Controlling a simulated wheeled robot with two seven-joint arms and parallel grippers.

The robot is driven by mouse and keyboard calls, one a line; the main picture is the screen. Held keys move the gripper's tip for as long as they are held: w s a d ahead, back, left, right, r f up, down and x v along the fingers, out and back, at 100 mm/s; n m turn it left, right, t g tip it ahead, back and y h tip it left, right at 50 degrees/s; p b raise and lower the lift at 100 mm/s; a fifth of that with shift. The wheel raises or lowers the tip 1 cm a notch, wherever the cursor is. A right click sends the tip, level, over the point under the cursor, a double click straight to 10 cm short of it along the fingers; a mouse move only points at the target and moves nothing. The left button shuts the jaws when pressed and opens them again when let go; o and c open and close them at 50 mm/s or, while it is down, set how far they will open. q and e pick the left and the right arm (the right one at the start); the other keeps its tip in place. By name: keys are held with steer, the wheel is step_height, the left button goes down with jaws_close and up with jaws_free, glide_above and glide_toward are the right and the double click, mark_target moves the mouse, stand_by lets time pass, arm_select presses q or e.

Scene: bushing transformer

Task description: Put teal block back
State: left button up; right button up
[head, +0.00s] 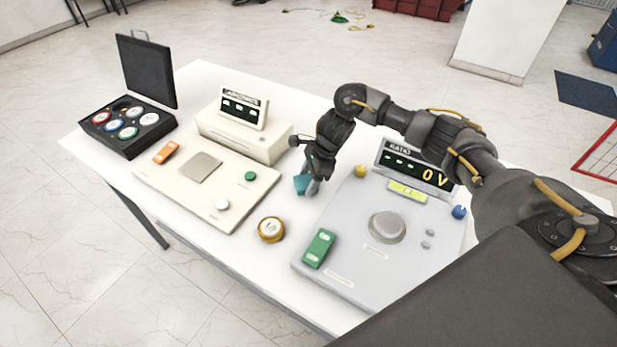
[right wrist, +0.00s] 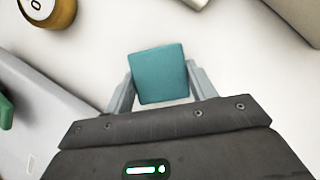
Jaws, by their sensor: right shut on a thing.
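The teal block (right wrist: 160,74) sits between the two fingers of my right gripper (right wrist: 158,92) in the right wrist view, and the fingers are shut on it. In the head view the teal block (head: 301,184) shows at the tips of my right gripper (head: 309,184), between the cream device and the grey device. Whether the block touches the table cannot be told. My left gripper is not in view.
The cream device (head: 228,196) stands left and the grey device (head: 345,262) right on the white table (head: 250,262). A gold-rimmed round weight (head: 271,230) lies between them. An open black case (head: 150,134) with several round pieces stands at the far left.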

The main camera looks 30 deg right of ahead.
steer(key=shift+f, duration=0.15)
steer(key=o, duration=1)
steer(key=shift+c, duration=0.2)
steer(key=shift+r, duration=0.25)
steer(key=shift+d+r, duration=0.15)
steer(key=shift+r, duration=0.15)
steer(key=b+v, duration=0.1)
steer(key=v, duration=1)
steer(key=shift+r, duration=0.15)
